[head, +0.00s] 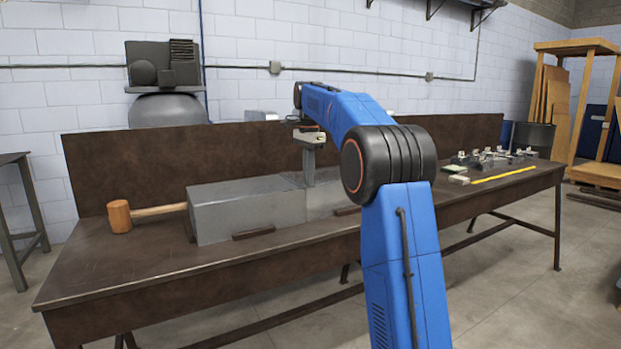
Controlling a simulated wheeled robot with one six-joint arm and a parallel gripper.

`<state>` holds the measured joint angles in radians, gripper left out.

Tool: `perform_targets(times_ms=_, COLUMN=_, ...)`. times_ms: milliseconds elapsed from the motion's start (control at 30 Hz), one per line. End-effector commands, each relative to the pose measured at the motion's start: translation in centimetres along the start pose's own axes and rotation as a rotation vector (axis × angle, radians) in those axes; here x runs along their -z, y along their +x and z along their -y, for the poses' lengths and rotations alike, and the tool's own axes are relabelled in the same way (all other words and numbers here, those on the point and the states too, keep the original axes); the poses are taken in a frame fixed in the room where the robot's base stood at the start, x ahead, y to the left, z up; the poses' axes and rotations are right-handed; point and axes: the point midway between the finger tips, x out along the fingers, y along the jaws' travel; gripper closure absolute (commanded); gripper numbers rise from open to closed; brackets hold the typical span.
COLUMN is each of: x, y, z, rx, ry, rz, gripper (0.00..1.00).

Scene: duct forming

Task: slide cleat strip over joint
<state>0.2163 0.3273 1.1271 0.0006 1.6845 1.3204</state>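A grey sheet-metal duct lies along the brown workbench (110,270). Its left section (245,212) shows clearly, and its right section (328,203) runs behind my blue arm. The joint is a vertical line on the duct's front face, left of my arm's elbow. My gripper (309,168) points down right above the joint, at the duct's top. A narrow grey upright shape shows there; I cannot tell whether it is my fingers or the cleat strip held between them. The strip is not clearly visible elsewhere. Whether the gripper touches the duct is unclear.
A wooden mallet (120,216) lies left of the duct. Dark low blocks (254,233) sit along the duct's front. Clamps (490,157) and a yellow rule (503,174) lie at the bench's right. A brown backboard (115,170) stands behind. The bench's front left is clear.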

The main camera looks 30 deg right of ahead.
Motion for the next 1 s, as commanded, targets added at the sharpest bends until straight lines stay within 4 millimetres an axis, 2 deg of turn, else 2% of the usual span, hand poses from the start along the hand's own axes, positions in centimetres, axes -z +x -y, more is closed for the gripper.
perform_targets(times_ms=500, x=0.0, y=0.0, z=2.0, rx=-0.001, ry=0.000, rz=0.000, gripper=1.00)
perform_targets(times_ms=1000, x=0.0, y=0.1, z=2.2, rx=-0.001, ry=0.000, rz=0.000, gripper=1.00)
